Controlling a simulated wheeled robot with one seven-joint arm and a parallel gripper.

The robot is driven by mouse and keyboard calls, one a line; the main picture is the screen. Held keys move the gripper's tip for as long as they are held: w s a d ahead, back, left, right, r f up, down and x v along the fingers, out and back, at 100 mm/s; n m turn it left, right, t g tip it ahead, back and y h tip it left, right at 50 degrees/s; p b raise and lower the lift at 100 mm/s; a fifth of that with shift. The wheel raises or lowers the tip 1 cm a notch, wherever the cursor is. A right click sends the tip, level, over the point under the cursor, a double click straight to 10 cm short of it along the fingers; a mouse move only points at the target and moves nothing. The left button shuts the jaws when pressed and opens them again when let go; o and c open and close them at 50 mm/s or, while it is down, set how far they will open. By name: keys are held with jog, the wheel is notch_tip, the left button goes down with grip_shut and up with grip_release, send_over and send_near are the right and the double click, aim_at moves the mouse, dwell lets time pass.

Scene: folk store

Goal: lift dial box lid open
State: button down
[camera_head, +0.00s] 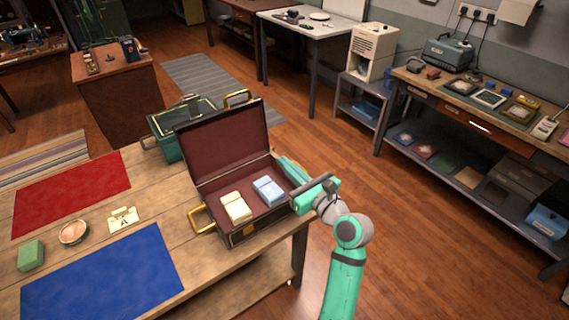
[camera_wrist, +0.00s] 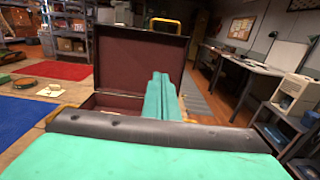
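The dial box appears to be the dark briefcase-like box (camera_head: 232,235) on the wooden table, though no dial can be made out. Its lid (camera_head: 225,150) stands raised, showing a dark red lining; the lid also fills the middle of the wrist view (camera_wrist: 125,62). A cream block (camera_head: 236,207) and a pale blue block (camera_head: 268,191) lie inside. My gripper (camera_head: 281,163) is at the box's right side, by the lid's right lower edge. In the wrist view its teal fingers (camera_wrist: 159,80) lie together in front of the lining, with nothing seen between them. Contact with the lid cannot be told.
A green case (camera_head: 165,148) stands right behind the lid. Brass handles (camera_head: 201,219) stick out from the box. A red mat (camera_head: 72,190), blue mat (camera_head: 105,280), round tin (camera_head: 74,232) and green block (camera_head: 31,256) lie left. Open floor is to the right.

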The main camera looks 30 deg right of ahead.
jog(key=s+d, duration=0.1)
jog(key=s, duration=0.9)
dwell(0.3)
dwell(0.4)
jog(key=s+a+f+n+g+h, duration=0.25)
jog(key=a+f+n, duration=0.25)
jog(key=a+f, duration=0.5)
jog(key=s+a+f+n+g+h, duration=0.1)
jog(key=s+a+f+n+h, duration=0.3)
jog(key=a+f, duration=0.6)
jog(key=s+a+n+y, duration=0.1)
jog(key=s+a+n, duration=0.3)
jog(key=s+n, duration=0.3)
jog(key=s+a+n+y, duration=0.2)
jog(key=s+a+n, duration=0.2)
jog(key=s+n, duration=0.3)
jog(key=s+a+r+n+y, duration=0.1)
jog(key=s+a+n+y, duration=0.1)
jog(key=s+a+n, duration=0.2)
jog(key=shift+s+n+t, duration=0.45)
jog(key=shift+s+n, duration=1.25)
jog(key=shift+n, duration=2.3)
